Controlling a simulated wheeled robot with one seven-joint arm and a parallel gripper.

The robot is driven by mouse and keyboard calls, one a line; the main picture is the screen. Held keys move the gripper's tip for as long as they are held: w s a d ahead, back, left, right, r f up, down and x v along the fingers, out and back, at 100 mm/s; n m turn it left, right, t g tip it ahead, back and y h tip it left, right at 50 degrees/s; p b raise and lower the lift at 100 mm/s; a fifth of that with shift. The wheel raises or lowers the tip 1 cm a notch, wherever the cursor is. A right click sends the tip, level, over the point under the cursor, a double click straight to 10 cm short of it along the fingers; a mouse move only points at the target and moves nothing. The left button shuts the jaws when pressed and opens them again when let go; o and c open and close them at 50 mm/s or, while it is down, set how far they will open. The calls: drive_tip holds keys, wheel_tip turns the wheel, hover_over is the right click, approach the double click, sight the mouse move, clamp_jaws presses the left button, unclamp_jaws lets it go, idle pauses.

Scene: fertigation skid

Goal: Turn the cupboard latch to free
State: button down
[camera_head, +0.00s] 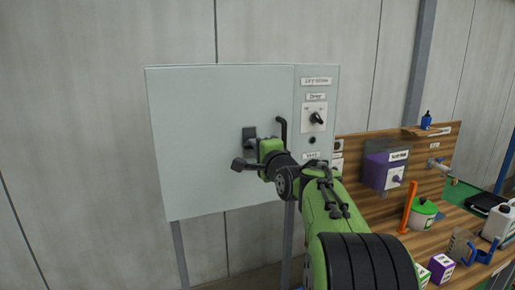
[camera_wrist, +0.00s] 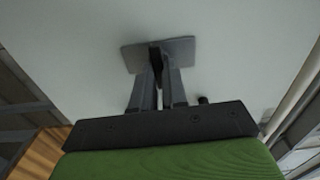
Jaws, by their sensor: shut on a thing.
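The cupboard (camera_head: 215,110) is a pale grey box on legs against the wall, with a wide door at left and a narrow panel at right. The latch (camera_head: 249,132) is a dark plate near the door's right side, partly behind my gripper. In the wrist view the latch's grey plate (camera_wrist: 182,50) lies flat on the door, with a dark lever (camera_wrist: 154,55) standing from it. My gripper (camera_head: 253,144) reaches the latch from the front right. In the wrist view its two fingers (camera_wrist: 159,72) are shut on the lever. The lever's exact angle is mostly hidden.
The right panel carries a dark rotary knob (camera_head: 316,118) and labels.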

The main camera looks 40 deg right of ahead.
drive_tip(key=shift+m, duration=0.4)
drive_tip(key=c, duration=1.2)
unclamp_jaws()
drive_tip(key=shift+o, duration=0.2)
drive_tip(key=b+v, duration=0.3)
drive_tip(key=v, duration=1.2)
drive_tip(key=shift+s, duration=0.4)
drive_tip(key=shift+a, duration=0.15)
